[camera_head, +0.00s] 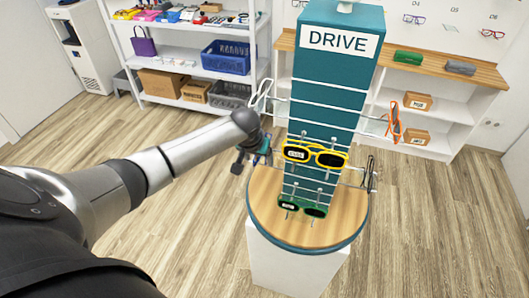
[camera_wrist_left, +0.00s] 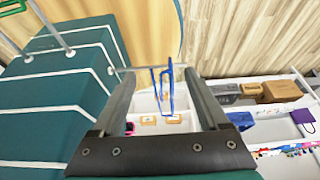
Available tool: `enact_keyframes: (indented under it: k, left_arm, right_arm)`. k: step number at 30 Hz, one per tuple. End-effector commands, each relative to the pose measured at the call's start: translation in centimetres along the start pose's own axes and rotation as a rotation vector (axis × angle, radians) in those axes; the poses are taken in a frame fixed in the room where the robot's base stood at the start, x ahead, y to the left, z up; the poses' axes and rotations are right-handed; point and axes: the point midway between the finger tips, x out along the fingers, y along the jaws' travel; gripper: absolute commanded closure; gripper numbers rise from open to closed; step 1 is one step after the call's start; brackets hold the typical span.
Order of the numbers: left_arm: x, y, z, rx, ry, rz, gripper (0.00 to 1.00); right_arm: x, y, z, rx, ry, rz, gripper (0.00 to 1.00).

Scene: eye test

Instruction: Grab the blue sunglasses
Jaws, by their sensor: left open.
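The blue sunglasses (camera_wrist_left: 171,88) show in the left wrist view as a thin blue frame between my two fingers, seen edge-on, with no visible finger contact. In the head view they are mostly hidden by my left gripper (camera_head: 254,158), which is at the left side of the teal DRIVE display tower (camera_head: 338,58). This gripper also shows in the left wrist view (camera_wrist_left: 160,82), with its fingers wide apart on either side of the blue frame. My right gripper is in neither view.
Yellow sunglasses (camera_head: 315,155) and green sunglasses (camera_head: 302,207) hang on the tower's front. White glasses (camera_head: 260,98) hang above my gripper; orange glasses (camera_head: 394,122) hang at right. The tower stands on a round wooden top (camera_head: 335,222). Shelves (camera_head: 190,31) stand behind; floor at left is clear.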

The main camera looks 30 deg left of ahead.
Motion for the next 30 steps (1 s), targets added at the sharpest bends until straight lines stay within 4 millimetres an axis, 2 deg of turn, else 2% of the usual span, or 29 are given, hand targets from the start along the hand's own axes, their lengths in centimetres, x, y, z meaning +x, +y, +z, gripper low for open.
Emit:
enact_keyframes:
  k: [8,27,29,30]
  left_arm:
    - [0.25,0.0,-0.01,0.0,0.0,0.0,0.22]
    - [0.24,-0.04,0.02,0.0,0.0,-0.001,0.93]
    - [0.24,-0.04,0.02,0.0,0.0,-0.001,1.0]
    - [0.24,-0.04,0.02,0.0,0.0,-0.001,1.0]
  right_arm:
    - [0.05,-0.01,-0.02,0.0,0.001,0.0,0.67]
    - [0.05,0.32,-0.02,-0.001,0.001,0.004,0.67]
    - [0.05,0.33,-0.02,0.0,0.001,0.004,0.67]
    - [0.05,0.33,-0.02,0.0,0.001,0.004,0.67]
